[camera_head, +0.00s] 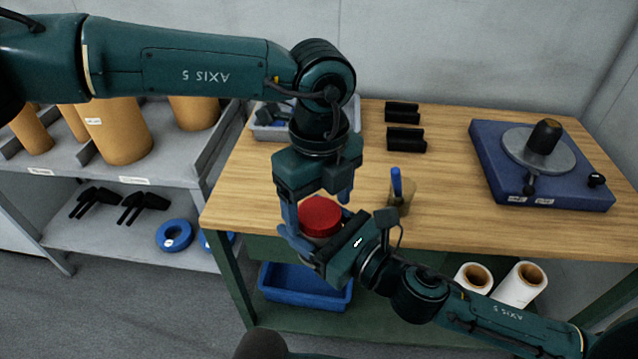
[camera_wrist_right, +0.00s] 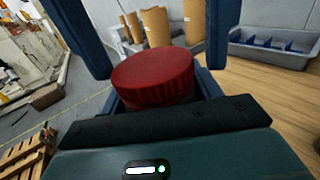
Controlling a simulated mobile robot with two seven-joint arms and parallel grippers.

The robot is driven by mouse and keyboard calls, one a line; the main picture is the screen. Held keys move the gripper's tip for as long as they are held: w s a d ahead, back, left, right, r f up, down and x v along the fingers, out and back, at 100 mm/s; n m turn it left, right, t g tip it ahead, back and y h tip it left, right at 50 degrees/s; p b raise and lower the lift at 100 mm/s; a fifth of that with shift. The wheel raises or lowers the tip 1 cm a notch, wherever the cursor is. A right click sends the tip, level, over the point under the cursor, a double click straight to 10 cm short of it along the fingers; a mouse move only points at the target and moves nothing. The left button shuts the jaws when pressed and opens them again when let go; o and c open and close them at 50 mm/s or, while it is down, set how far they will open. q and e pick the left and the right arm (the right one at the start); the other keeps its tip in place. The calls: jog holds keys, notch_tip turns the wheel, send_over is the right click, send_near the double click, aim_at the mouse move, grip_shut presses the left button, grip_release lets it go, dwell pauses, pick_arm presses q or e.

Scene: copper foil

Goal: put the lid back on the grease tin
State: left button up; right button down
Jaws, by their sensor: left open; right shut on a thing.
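The red round lid (camera_head: 321,212) with a ridged rim sits on top of the grey grease tin (camera_head: 318,240), held up in front of the bench edge. The lid also shows in the right wrist view (camera_wrist_right: 154,76), where it hides most of the tin. My right gripper (camera_head: 322,234) is shut on the tin, coming from the lower right. My left gripper (camera_head: 317,204) is open above the lid, pointing down, with its blue fingers apart on either side of it. I cannot tell whether the lid is pressed fully down.
The wooden bench (camera_head: 440,220) carries a grey bin (camera_head: 268,130), black blocks (camera_head: 405,139), a small pot with a blue-handled tool (camera_head: 399,203) and a blue turntable unit (camera_head: 560,192). A blue bin (camera_head: 305,290) is below. Shelves with rolls (camera_head: 118,135) stand left.

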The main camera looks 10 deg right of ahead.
pick_arm(q)
jog(key=shift+f, duration=0.15)
jog(key=c, duration=1)
jog(key=m, duration=0.6)
jog(key=shift+m, duration=0.4)
jog(key=o, duration=1)
jog(key=shift+c, duration=0.2)
jog(key=shift+o, duration=0.6)
jog(key=shift+d, duration=0.1)
jog(key=shift+d, duration=0.1)
